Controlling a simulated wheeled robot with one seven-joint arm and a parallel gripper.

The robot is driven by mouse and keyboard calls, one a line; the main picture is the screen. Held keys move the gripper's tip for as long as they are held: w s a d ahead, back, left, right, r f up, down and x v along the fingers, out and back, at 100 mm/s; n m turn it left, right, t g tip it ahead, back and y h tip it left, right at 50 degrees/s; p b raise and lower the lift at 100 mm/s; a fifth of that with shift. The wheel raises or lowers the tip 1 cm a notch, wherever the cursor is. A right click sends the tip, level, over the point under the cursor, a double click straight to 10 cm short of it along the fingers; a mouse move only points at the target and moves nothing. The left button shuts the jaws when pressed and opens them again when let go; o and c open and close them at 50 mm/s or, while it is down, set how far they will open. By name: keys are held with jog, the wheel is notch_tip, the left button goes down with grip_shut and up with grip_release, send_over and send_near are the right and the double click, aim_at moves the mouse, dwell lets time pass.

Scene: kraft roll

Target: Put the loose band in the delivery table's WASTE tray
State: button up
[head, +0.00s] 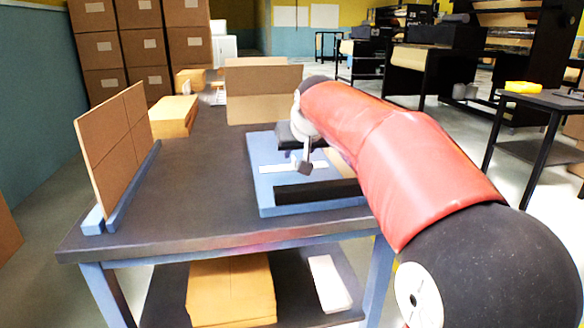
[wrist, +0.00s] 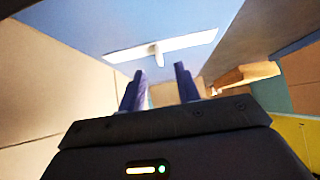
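A blue tray or board (head: 265,190) lies on the right side of the dark table, with a white strip (head: 273,169) across it. The wrist view shows the white strip (wrist: 190,41) on the blue surface, with a small pale tab sticking out at its middle. I cannot tell if the strip is the loose band or a label; no WASTE lettering is readable. My gripper (head: 304,168) is over the blue tray, partly hidden by my arm. In the wrist view its two fingers (wrist: 161,76) stand apart, with no object clearly held between them.
The dark table (head: 200,190) is mostly clear at its middle. A brown upright panel (head: 115,145) stands at left, cartons (head: 172,115) and an open box (head: 262,95) at the back. A black bar (head: 315,193) lies along the tray's front. A shelf below holds cardboard (head: 230,290).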

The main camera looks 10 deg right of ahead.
aim_at(295, 159)
jog(key=x, duration=0.5)
grip_shut()
